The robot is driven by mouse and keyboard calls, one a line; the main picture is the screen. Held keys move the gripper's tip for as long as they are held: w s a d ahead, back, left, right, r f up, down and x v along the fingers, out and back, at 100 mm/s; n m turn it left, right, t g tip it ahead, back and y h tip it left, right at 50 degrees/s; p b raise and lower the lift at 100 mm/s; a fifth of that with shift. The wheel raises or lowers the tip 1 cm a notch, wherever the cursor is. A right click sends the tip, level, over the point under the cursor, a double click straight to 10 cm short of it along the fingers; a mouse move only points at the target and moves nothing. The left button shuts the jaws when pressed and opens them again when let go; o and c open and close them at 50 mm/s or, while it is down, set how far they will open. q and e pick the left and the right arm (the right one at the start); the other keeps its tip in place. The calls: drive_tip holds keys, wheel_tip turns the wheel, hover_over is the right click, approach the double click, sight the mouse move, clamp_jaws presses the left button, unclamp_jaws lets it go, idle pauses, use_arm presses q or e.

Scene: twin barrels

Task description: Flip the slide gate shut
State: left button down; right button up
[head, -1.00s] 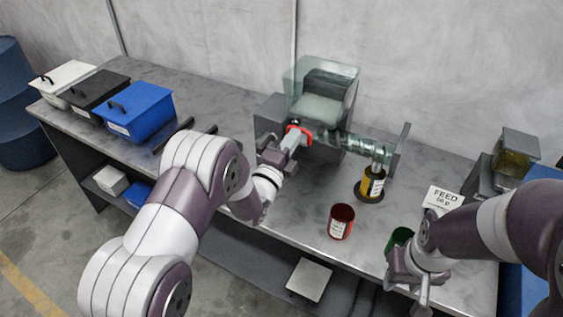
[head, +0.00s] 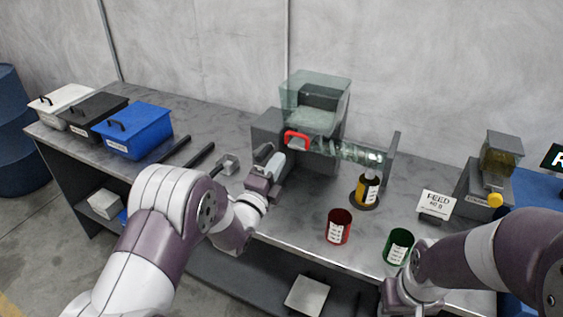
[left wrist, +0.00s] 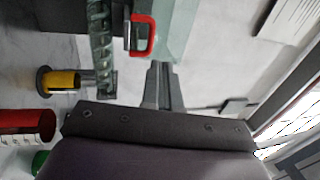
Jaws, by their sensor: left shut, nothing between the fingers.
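The slide gate's red handle (head: 297,139) is a loop on the machine below the clear hopper (head: 316,88), at the left end of the clear screw tube (head: 350,151). The handle also shows in the left wrist view (left wrist: 151,36). My left gripper (head: 268,156) is shut and empty, just below and left of the handle and apart from it. Its closed fingers (left wrist: 161,80) show below the handle in the left wrist view. My right gripper (head: 412,300) is low at the right, its fingertips too unclear to judge. The gate plate itself is not clearly visible.
A yellow-and-black cup (head: 367,187) stands under the tube's right end. A red cup (head: 339,227) and green cup (head: 398,247) stand near the front edge. A FEED sign (head: 436,204) is right of them. Lidded blue (head: 138,132), black and white boxes line the left.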

use_arm(q)
drive_tip(key=v, duration=0.2)
drive_tip(key=f+b+v, duration=0.1)
drive_tip(key=v, duration=0.2)
drive_tip(key=shift+w+a+f, duration=0.1)
use_arm(e)
drive_tip(key=shift+w+d+f, duration=0.2)
drive_tip(key=shift+w+f, duration=0.65)
drive_tip(key=shift+f, duration=0.3)
drive_tip(key=shift+s, duration=0.1)
